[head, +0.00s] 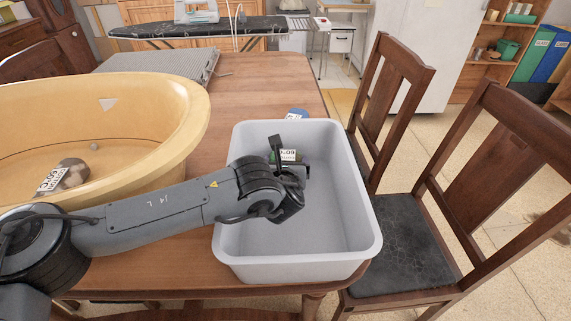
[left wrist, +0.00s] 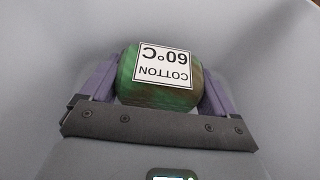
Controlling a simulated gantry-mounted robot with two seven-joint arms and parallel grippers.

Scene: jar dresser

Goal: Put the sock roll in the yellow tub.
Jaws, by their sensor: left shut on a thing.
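My left gripper (head: 290,163) reaches down inside the grey tub (head: 362,240) and is shut on a green and brown roll, which I take as the sock roll (head: 287,156). In the left wrist view the sock roll (left wrist: 150,98) sits between the two purplish fingers of my left gripper (left wrist: 160,88), its white label reading "COTTON 60°C" upside down. I cannot tell whether the roll touches the tub floor. The yellow tub (head: 150,118) is a large oval one at the left of the table. My right gripper is out of view.
A blue item (head: 297,113) shows behind the grey tub. Chairs (head: 395,115) stand at the right.

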